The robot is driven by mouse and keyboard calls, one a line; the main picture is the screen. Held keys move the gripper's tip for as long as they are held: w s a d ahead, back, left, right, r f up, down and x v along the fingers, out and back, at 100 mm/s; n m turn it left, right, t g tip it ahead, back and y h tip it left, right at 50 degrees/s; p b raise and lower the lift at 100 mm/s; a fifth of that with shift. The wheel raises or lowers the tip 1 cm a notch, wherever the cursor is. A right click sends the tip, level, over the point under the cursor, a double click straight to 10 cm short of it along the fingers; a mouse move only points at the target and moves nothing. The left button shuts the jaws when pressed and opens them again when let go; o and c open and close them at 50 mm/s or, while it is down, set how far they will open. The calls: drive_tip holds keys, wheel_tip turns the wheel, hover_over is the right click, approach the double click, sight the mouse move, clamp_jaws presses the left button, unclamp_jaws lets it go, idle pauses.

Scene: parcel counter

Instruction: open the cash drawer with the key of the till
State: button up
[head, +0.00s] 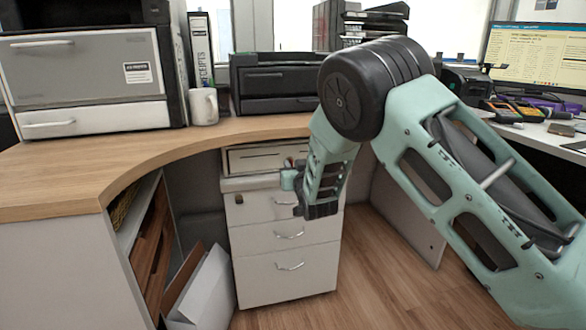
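A shallow light-coloured drawer unit (250,160), which looks like the cash drawer, sits under the counter on top of a white drawer pedestal (285,265). Its visible front looks closed, and its right part is hidden behind my arm. My gripper (289,179) is in front of the pedestal's top edge, just below and right of the middle of the shallow unit. It is small and seen side-on, so its fingers cannot be made out. A tiny red and dark spot shows just above it; I cannot tell if this is the key. No key is clearly visible.
The curved wooden counter (80,180) overhangs the pedestal. A black printer (275,85), a white mug (203,106) and a grey cabinet (85,70) stand on it. An open white box (205,290) is on the floor left of the pedestal. Floor in front is clear.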

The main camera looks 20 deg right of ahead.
drive_tip(key=shift+w, duration=0.7)
clamp_jaws()
drive_tip(key=m+b, duration=0.1)
drive_tip(key=m, duration=0.2)
drive_tip(key=m+b, duration=0.1)
drive_tip(key=m, duration=0.3)
drive_tip(key=m+b, duration=0.1)
drive_tip(key=m, duration=0.3)
drive_tip(key=shift+d+f, duration=0.1)
drive_tip(key=shift+d, duration=0.2)
idle(0.3)
